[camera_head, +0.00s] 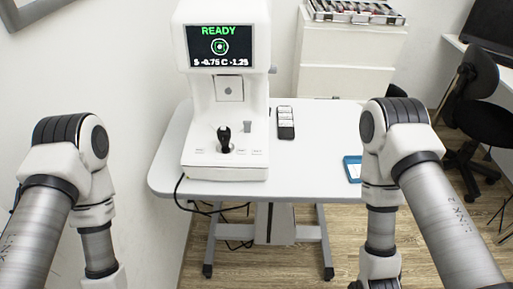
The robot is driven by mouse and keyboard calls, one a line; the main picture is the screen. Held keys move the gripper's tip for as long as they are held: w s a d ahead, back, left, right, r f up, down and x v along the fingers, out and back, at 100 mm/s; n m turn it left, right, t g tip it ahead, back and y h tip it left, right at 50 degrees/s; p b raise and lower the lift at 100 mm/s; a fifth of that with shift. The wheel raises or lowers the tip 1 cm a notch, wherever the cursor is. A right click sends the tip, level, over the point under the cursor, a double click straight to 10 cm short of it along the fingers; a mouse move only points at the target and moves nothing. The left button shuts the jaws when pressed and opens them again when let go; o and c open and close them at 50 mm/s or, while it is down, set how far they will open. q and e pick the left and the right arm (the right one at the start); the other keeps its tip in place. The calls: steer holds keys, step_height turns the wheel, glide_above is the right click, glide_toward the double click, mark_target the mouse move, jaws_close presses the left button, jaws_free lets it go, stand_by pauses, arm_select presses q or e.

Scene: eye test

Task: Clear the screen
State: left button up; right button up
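A white eye-test machine (227,128) stands upright on a white table (314,149). Its dark screen (219,46) faces me and shows "READY" in green, a green ring target and a line of white text that seems to read "S -0.75 C -1.25". A black joystick (224,138) stands on the machine's base, with several small labelled buttons (199,150) beside it. My two arms come in at the left and right edges and bend downward in front of the table. Neither gripper's fingers show; both are below the frame.
A grey remote-like device (286,123) and a blue-edged tray or tablet (353,168) lie on the table, the latter partly behind my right arm. A white drawer cabinet (346,58) stands behind. A black chair (483,112) is at the right. Cables (196,208) hang below the table.

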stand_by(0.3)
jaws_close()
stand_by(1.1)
